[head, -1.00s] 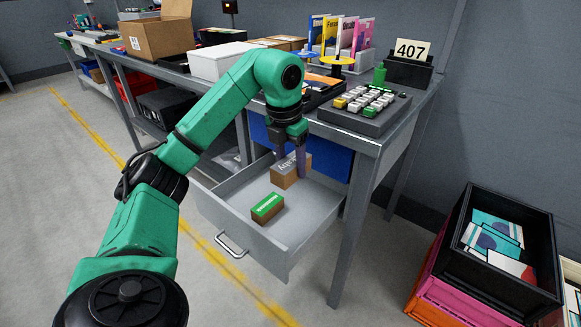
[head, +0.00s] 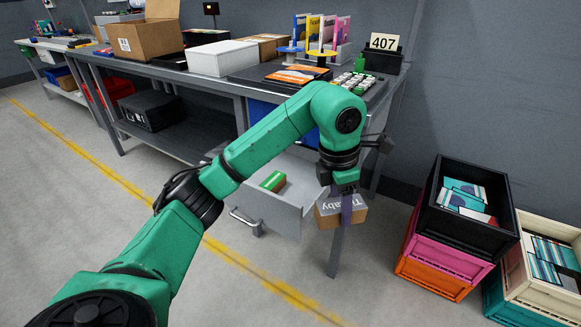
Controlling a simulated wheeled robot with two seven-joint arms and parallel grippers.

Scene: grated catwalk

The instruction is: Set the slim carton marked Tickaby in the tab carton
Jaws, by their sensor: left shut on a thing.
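The Tickaby carton (head: 328,218) is a small brown box with a grey upper face and pale lettering, partly covered by a finger. My left gripper (head: 343,206) is shut on it and holds it in the air, to the right of the open drawer (head: 286,212). A brown cardboard carton (head: 138,42) with raised flaps and a white label stands open on the bench at the upper left, far from the gripper; it may be the tab carton. Its inside is hidden. My right gripper is out of view.
A green-topped box (head: 272,181) lies in the drawer. A white box (head: 220,58), a keypad and book racks fill the bench (head: 190,78). A black crate (head: 455,232) tops a stack at right, beside a cream crate (head: 520,270). Floor at left is clear.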

